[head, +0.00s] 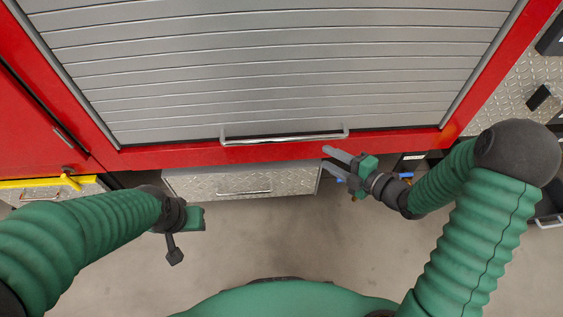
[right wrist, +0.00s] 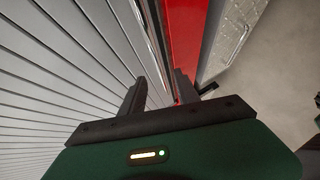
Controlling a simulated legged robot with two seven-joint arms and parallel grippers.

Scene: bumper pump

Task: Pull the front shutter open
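The front shutter (head: 285,70) is a grey slatted roller door in a red frame, and it is down. A silver bar handle (head: 285,138) runs along its bottom edge. My right gripper (head: 326,158) is open and empty, just below the right end of the handle. In the right wrist view its two fingers (right wrist: 158,92) stand apart, pointing toward the bottom edge of the shutter (right wrist: 60,70). A bright bar along that edge shows just beyond the fingers; contact cannot be told. My left gripper (head: 180,238) hangs low at the left, away from the handle; its finger gap is unclear.
A red sill (head: 180,154) runs under the shutter. Below it a diamond-plate step box (head: 240,181) with its own handle juts out. A yellow-edged step (head: 45,188) is at the left. Black fittings (head: 542,97) are at the far right. The grey floor (head: 290,235) between my arms is clear.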

